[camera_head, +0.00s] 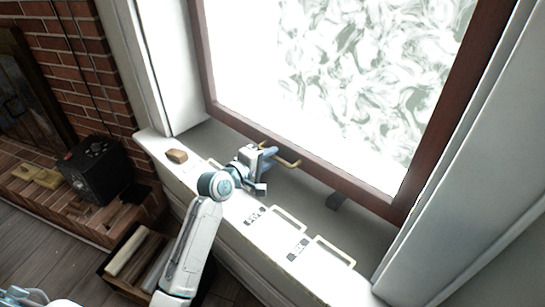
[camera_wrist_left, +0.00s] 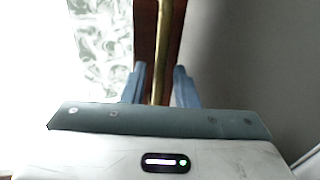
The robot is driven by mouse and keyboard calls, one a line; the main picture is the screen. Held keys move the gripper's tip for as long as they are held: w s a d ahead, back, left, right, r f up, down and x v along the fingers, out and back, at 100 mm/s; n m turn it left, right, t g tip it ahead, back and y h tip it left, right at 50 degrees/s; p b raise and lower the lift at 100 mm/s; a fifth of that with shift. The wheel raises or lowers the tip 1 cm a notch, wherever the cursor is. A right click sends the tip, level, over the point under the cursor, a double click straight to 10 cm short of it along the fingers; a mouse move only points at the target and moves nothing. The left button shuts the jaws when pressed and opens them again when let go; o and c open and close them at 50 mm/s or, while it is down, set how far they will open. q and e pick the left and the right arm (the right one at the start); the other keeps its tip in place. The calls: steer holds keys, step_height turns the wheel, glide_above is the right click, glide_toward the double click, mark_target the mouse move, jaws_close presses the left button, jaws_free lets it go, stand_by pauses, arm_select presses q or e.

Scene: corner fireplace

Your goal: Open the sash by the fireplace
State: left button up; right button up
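The sash is a reddish-brown wooden frame (camera_head: 345,187) around a bright pane with a swirled pattern. Its lower rail runs just above the sill; I cannot tell whether it stands ajar. A brass handle (camera_head: 288,163) sits on the lower rail, partly hidden by my left gripper (camera_head: 268,156). In the left wrist view, the brass bar (camera_wrist_left: 160,50) runs between the two blue fingers of my left gripper (camera_wrist_left: 158,88). The fingers stand apart, with a gap on each side of the bar. My right gripper is not in view.
The white sill (camera_head: 335,285) holds a small tan block (camera_head: 177,156) and white, handle-like frames (camera_head: 334,252). The brick fireplace (camera_head: 112,75), a black box (camera_head: 92,168) and a wooden crate (camera_head: 122,282) are at left.

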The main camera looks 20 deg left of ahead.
arm_select(q)
steer(key=shift+x, duration=0.8)
jaws_close()
